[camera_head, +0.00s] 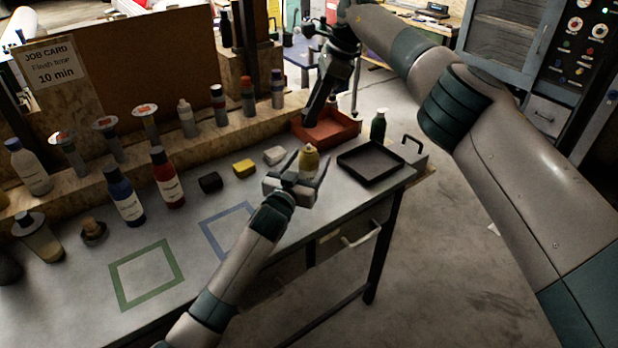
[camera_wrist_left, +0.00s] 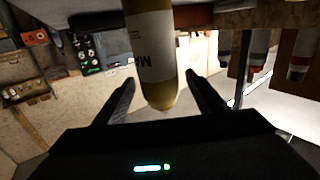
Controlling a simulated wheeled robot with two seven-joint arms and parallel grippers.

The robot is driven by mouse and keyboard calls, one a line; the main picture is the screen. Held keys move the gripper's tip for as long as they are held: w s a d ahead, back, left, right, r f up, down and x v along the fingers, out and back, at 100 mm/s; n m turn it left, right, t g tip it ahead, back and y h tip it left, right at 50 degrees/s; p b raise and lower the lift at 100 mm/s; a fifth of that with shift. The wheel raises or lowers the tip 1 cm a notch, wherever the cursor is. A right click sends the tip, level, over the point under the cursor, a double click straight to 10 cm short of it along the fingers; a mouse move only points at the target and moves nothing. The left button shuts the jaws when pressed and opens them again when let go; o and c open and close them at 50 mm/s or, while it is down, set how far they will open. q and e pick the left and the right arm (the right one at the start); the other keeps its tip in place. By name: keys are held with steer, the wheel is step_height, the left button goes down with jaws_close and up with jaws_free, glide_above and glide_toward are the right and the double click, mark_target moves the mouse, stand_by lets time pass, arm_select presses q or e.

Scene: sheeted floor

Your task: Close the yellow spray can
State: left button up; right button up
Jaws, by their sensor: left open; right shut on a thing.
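The yellow spray can (camera_head: 308,158) is at the right part of the bench, its rounded yellow top showing above my left gripper (camera_head: 299,183). That gripper is open, with a finger on either side of the can. In the left wrist view the can (camera_wrist_left: 153,55) appears upside down, with a pale label, between the spread fingers (camera_wrist_left: 160,88); I see gaps on both sides. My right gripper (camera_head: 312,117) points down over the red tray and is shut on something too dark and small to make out. I cannot tell whether a cap is on the can.
Black (camera_head: 210,182), yellow (camera_head: 243,168) and white (camera_head: 275,155) blocks lie to the left. Bottles line the back. Green and blue outlined squares are empty.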

arm_select(q)
steer(key=shift+w+d, duration=0.2)
steer(key=shift+w, duration=0.2)
steer(key=c, duration=1.6)
arm_select(e)
glide_above(308, 145)
steer(key=d, duration=0.1)
steer(key=shift+w+f, duration=0.1)
steer(key=shift+f, duration=2.35)
steer(key=shift+f, duration=0.1)
steer(key=shift+f, duration=0.8)
steer(key=shift+f, duration=0.6)
steer(key=o, duration=1.1)
steer(key=shift+c, duration=0.2)
